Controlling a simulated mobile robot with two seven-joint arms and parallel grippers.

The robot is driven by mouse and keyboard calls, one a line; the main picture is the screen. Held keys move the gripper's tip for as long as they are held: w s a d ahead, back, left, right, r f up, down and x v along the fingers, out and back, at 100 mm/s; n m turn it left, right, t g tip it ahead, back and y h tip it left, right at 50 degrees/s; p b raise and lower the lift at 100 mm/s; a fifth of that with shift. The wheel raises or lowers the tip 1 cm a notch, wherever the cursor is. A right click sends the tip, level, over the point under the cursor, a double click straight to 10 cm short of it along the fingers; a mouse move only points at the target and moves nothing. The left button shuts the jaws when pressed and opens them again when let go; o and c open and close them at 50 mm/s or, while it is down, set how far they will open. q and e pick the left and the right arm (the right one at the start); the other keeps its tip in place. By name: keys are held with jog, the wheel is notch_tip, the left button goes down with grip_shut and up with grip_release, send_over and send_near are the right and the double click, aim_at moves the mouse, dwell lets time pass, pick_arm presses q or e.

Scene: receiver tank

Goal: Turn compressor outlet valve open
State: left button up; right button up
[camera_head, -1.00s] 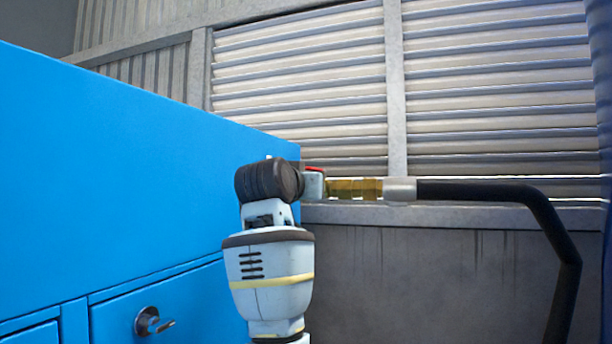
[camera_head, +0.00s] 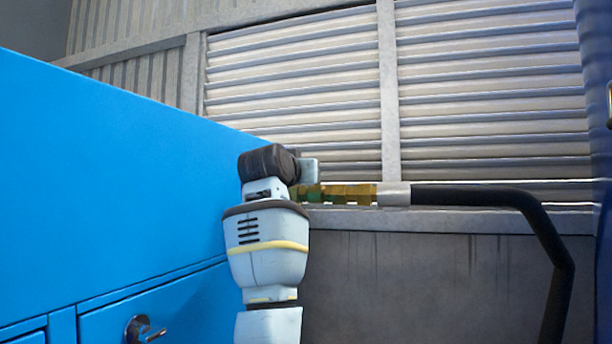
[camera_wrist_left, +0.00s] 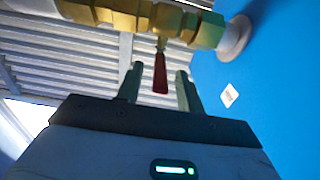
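The compressor outlet valve is a brass fitting (camera_head: 347,194) on a pipe beside the blue cabinet. It also shows across the top of the left wrist view (camera_wrist_left: 125,14). Its red lever handle (camera_wrist_left: 160,76) sticks out from the brass body, crosswise to the pipe, towards my left gripper. My left gripper (camera_wrist_left: 159,71) is open, with a finger on each side of the lever's end and gaps on both sides. In the head view my left gripper (camera_head: 309,168) is just above the pipe's left end; the lever is not visible there. My right gripper is not in view.
The blue cabinet (camera_head: 100,190) fills the left, with a latch (camera_head: 144,330) low on its face. A black hose (camera_head: 480,197) runs right from a silver coupling (camera_head: 394,194) and bends down. A louvred wall (camera_head: 490,90) stands behind. A small white label (camera_wrist_left: 229,95) is on the blue surface.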

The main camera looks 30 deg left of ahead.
pick_arm(q)
jog(key=shift+x, duration=0.9)
grip_shut()
